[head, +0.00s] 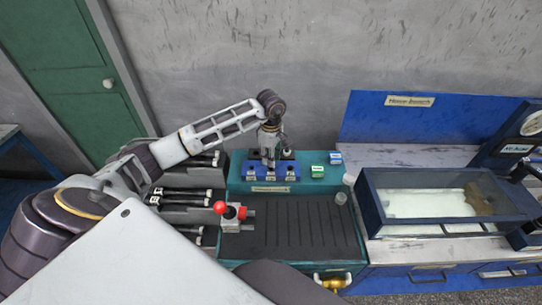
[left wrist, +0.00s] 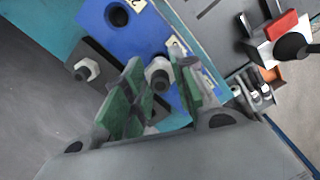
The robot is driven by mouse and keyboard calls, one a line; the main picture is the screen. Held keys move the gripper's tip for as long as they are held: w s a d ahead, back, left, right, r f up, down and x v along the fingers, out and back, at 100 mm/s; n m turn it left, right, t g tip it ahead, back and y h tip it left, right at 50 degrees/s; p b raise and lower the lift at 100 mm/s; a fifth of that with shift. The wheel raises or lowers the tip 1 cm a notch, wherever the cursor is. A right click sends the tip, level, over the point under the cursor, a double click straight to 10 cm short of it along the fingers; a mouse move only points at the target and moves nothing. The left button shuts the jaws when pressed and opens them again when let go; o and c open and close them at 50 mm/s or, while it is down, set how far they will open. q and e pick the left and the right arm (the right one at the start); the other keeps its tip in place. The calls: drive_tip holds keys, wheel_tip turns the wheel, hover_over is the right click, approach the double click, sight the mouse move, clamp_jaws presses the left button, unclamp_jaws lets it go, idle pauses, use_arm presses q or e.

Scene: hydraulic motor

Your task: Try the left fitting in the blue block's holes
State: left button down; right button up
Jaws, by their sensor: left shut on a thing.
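The blue block (head: 286,172) stands on the teal bench, with several pale labels along its front edge. In the left wrist view, the blue block (left wrist: 97,12) shows an open dark hole at its upper part. My left gripper (head: 268,157) points down over the block. In the left wrist view, its green-padded fingers are shut on a grey metal fitting (left wrist: 158,73), which lies over the block. The fitting's lower end is hidden, so I cannot tell whether it is in a hole. A second hex fitting (left wrist: 86,70) sits on a dark strip beside the block. My right gripper is not in view.
A valve with a red knob (head: 221,208) stands front left of the block. Green (head: 317,171) and blue-white (head: 335,158) small boxes lie to its right. A ribbed dark mat (head: 290,232) lies in front. A glass-sided tank (head: 440,200) stands further right.

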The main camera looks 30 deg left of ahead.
use_arm(q)
drive_tip(key=shift+f, duration=0.25)
idle(0.6)
drive_tip(key=shift+f+b, duration=0.2)
drive_tip(key=shift+b, duration=0.25)
idle(0.4)
drive_tip(key=shift+f+b, duration=0.35)
drive_tip(key=shift+f, duration=0.15)
idle(0.8)
drive_tip(key=shift+r, duration=0.3)
drive_tip(key=shift+r, duration=0.2)
idle(1.2)
drive_tip(key=shift+f+b, duration=0.35)
drive_tip(key=shift+f, duration=0.05)
idle(0.4)
drive_tip(key=shift+f, duration=0.15)
idle(0.4)
